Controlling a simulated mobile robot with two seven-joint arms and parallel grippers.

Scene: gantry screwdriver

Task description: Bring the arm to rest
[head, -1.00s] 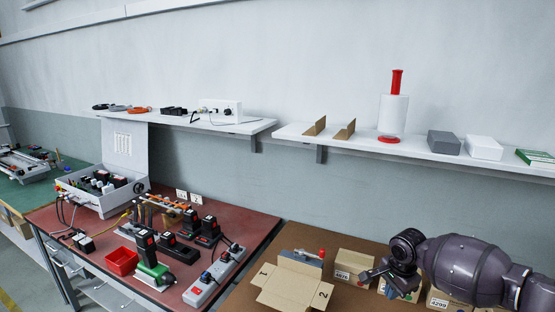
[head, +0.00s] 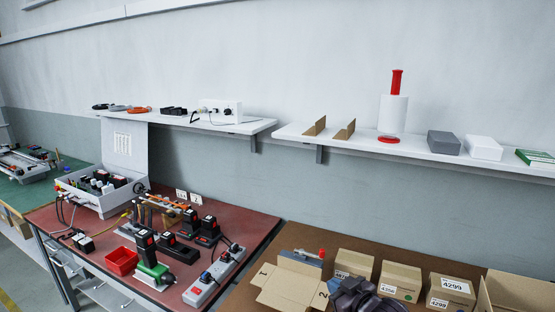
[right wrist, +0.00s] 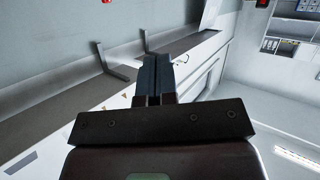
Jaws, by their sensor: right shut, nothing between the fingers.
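My right gripper (right wrist: 157,70) shows in the right wrist view with its two dark fingers pressed together and nothing between them. The fingers point away over empty air, toward the shelf and wall. In the head view, only a dark part of my right arm shows at the bottom edge, in front of the cardboard boxes; its fingertips cannot be made out there. My left gripper is in neither view.
An open carton (head: 290,285) and several closed boxes (head: 400,279) stand on the brown table at the lower right. A red table (head: 225,262) with power tools and chargers is left of it. A white wall shelf (head: 450,155) runs above, holding a roll and boxes.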

